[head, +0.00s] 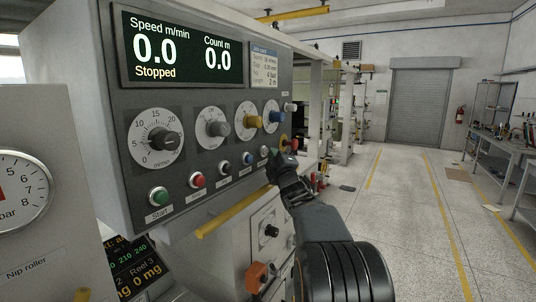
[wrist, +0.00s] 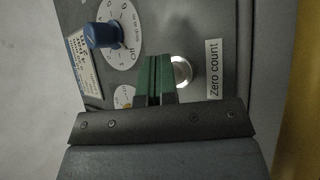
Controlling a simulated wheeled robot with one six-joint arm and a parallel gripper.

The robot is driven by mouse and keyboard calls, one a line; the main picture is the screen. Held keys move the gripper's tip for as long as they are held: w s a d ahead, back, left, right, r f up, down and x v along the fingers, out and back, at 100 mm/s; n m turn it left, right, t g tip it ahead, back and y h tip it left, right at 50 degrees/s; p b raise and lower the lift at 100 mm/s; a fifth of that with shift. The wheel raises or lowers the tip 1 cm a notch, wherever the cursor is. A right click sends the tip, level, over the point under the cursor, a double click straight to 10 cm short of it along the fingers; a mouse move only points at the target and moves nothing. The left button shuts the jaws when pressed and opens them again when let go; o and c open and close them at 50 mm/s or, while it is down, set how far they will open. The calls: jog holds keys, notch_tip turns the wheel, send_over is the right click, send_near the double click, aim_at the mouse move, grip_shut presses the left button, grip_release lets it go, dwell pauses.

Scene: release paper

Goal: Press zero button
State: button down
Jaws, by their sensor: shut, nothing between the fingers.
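The zero button shows in the wrist view as a pale round button in a shiny ring (wrist: 182,72), beside a white "Zero count" label (wrist: 213,69). In the head view, a pale button (head: 264,152) stands at the right end of the button row, just left of my gripper. My gripper (head: 274,160) is shut and empty in front of the panel's lower right. In the wrist view its green fingertips (wrist: 158,78) overlap the button's left edge and hide part of it. I cannot tell whether they touch it.
The grey panel (head: 105,100) has a display (head: 180,50) reading speed 0.0, count 0.0, "Stopped". A green Start button (head: 158,196), a red button (head: 197,180), a black button (head: 224,168) and a blue button (head: 248,158) line its bottom. A yellow rail (head: 235,213) runs below.

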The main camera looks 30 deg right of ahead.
dwell(0.4)
jog(key=shift+s+d+b, duration=0.35)
jog(key=shift+s+b, duration=0.2)
jog(key=shift+s, duration=0.2)
jog(key=shift+d, duration=0.1)
jog(key=shift+s+d+b, duration=0.25)
jog(key=shift+s+d, duration=0.15)
jog(key=shift+s, duration=0.35)
jog(key=shift+s+d+b, duration=0.3)
jog(key=shift+s+d, duration=0.05)
jog(key=shift+s, duration=0.35)
jog(key=shift+s+d+b, duration=0.25)
jog(key=shift+s+d, duration=0.15)
jog(key=shift+s, duration=0.35)
